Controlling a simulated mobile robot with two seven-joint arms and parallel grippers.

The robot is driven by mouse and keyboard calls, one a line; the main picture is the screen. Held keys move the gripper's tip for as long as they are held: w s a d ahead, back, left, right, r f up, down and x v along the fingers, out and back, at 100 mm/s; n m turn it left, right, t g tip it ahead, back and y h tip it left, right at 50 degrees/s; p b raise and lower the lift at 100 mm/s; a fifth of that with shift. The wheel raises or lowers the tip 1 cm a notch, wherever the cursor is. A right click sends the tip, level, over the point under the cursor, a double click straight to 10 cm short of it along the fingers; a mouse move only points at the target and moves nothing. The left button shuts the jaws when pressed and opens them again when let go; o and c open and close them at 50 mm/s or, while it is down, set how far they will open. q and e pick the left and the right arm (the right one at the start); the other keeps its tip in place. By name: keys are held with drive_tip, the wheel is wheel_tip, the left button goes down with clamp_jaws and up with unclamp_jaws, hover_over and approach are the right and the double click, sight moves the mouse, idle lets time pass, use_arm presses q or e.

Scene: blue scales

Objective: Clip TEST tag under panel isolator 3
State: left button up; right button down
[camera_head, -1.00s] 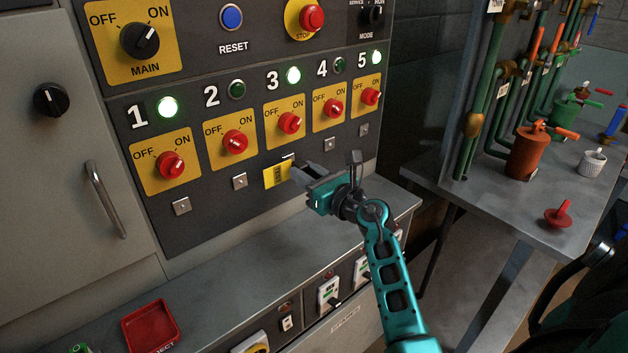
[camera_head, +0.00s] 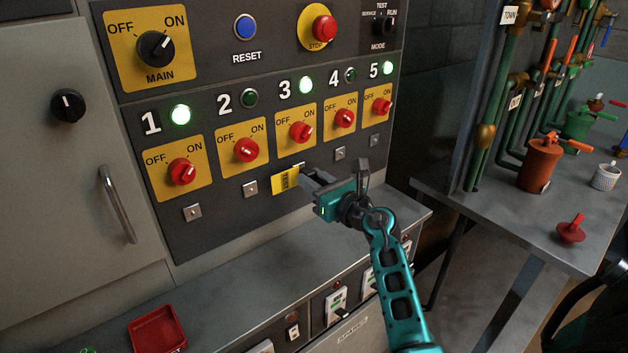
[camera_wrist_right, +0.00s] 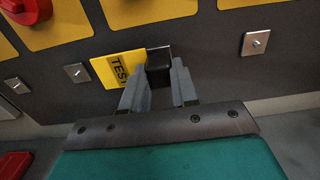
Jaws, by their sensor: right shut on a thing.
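The yellow TEST tag (camera_head: 285,181) is at the panel, just below red isolator 3 (camera_head: 301,131). My right gripper (camera_head: 308,180) is shut on it from the right. In the right wrist view the tag (camera_wrist_right: 118,67) lies to the left of my fingertips, with a dark block (camera_wrist_right: 158,58) at the fingertips (camera_wrist_right: 158,85). The clip plate under isolator 3 is mostly hidden behind the tag and fingers. Whether the tag touches it, I cannot tell. My left gripper is not in view.
Small metal clip plates sit under isolator 2 (camera_head: 250,189) and isolator 4 (camera_head: 340,153). Lamps 1, 3 and 5 glow green. A grey ledge (camera_head: 240,268) juts out below the panel, with a red tray (camera_head: 158,328) on it. A pipe bench (camera_head: 480,205) stands at right.

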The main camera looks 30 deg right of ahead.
drive_tip(key=shift+p, duration=0.35)
idle(1.3)
drive_tip(key=shift+w, duration=0.6)
idle(0.3)
drive_tip(key=c, duration=0.8)
unclamp_jaws()
drive_tip(key=s, duration=0.8)
drive_tip(key=s+d, duration=0.1)
drive_tip(key=s, duration=0.4)
